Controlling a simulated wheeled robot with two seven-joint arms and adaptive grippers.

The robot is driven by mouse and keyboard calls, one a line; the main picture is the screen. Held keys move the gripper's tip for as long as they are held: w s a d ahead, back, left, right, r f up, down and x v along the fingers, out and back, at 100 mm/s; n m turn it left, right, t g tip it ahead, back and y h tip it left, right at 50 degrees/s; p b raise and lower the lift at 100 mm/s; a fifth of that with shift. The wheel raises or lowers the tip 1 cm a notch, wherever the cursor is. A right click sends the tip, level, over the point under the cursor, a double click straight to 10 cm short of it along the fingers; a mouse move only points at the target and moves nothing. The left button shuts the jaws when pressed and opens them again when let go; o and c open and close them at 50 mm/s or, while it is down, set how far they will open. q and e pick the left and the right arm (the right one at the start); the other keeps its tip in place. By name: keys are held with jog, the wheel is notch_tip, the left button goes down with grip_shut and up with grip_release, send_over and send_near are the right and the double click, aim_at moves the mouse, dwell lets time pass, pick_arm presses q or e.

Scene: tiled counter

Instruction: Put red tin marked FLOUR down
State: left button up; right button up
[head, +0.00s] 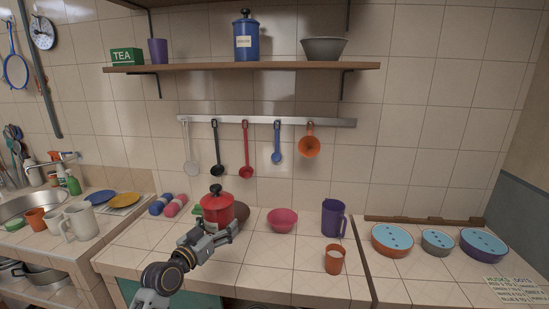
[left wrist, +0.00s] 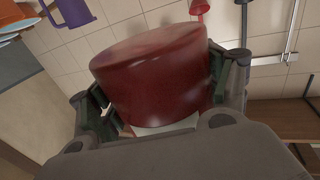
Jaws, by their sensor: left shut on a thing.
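The red tin (head: 218,208) has a black knob on its lid and stands upright in the head view, over the back part of the counter. My left gripper (head: 212,236) is shut around its body from the front. In the left wrist view, the red tin (left wrist: 155,80) fills the space between the two fingers of my left gripper (left wrist: 165,95), and the picture is turned over. A pale patch shows at the tin's edge there, but no lettering is readable. I cannot tell whether the tin's base touches the counter. My right gripper is not in view.
A pink bowl (head: 283,220), a purple jug (head: 333,218) and an orange cup (head: 334,260) stand to the right. Blue and pink rolls (head: 168,205) lie to the left. Bare counter (head: 285,265) shows in front.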

pick_arm(q)
jog(key=s+a+f+n+y, duration=0.2)
jog(key=s+f+y, duration=0.1)
jog(key=s+f, duration=0.5)
jog(key=s+a+f+n+t+y, duration=0.1)
jog(key=s+f+y, duration=0.3)
jog(key=s+f, duration=0.4)
notch_tip(320, 180, down, 5)
jog(key=shift+s+a+r+n+t, duration=0.1)
jog(key=shift+s+a+n+t, duration=0.25)
jog(key=shift+a+n, duration=0.55)
dwell(0.4)
jog(key=d+r+m+g+h, duration=0.2)
jog(key=d+r+m+h, duration=0.2)
jog(key=d+r, duration=0.3)
jog(key=s+d+r+m+g+h, duration=0.1)
jog(key=d+r+m+h, duration=0.3)
jog(key=r, duration=1)
jog(key=d+g+h, duration=0.1)
jog(key=d+h, duration=0.2)
jog(key=d, duration=0.1)
jog(key=shift+r, duration=0.35)
jog(key=shift+s, duration=0.1)
